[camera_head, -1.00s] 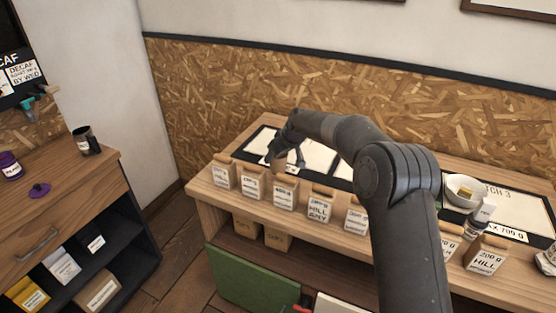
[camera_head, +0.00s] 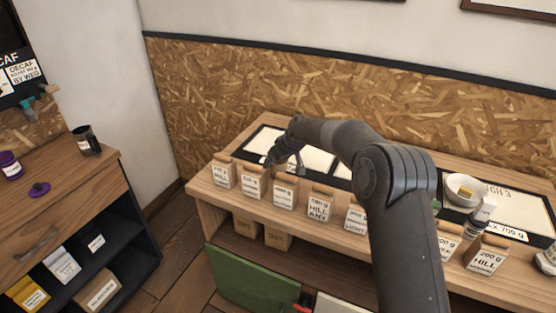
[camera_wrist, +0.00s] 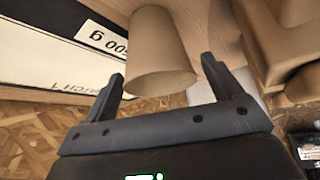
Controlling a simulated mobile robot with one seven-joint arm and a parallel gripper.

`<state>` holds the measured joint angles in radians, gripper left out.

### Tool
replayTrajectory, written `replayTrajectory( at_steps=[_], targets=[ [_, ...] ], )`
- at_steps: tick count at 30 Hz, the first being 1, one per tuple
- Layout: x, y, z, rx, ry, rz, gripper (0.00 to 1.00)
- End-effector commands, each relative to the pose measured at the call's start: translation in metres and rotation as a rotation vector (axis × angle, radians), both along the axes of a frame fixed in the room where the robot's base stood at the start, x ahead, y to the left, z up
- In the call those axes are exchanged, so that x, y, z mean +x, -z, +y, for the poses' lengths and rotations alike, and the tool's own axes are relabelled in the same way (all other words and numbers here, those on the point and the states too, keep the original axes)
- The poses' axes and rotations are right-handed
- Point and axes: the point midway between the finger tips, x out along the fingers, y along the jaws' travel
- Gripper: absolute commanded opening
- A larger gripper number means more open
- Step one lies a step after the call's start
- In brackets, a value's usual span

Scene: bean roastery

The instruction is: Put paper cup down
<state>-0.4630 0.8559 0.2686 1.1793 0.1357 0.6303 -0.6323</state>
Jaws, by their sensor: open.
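The paper cup (camera_wrist: 160,50) is plain tan and shows in the wrist view just beyond my fingertips, in line with the gap between them. In the head view my gripper (camera_head: 284,162) is low over the left part of the bench, behind the row of bags. I cannot make the cup out clearly there.
Several labelled bags (camera_head: 285,194) line the front edge of the bench (camera_head: 205,196), close to my gripper. Black-bordered white panels (camera_head: 262,141) lie behind them. A white bowl (camera_head: 461,190) stands at the right. A wooden cabinet (camera_head: 60,200) with a dark mug (camera_head: 86,141) is at the left.

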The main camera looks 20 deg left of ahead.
Motion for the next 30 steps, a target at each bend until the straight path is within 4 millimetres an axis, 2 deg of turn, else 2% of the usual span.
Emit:
replayTrajectory(
  at_steps=[5,16,21,25,30],
  targets=[
    [-0.001,-0.010,-0.004,0.001,0.001,-0.001,0.84],
    [-0.018,-0.071,-0.039,0.002,0.001,-0.003,0.84],
    [-0.024,-0.093,-0.053,0.001,0.001,-0.001,0.84],
    [-0.027,-0.102,-0.057,0.001,0.001,-0.001,0.84],
    [-0.028,-0.104,-0.059,0.000,0.000,0.000,0.84]
  ],
)
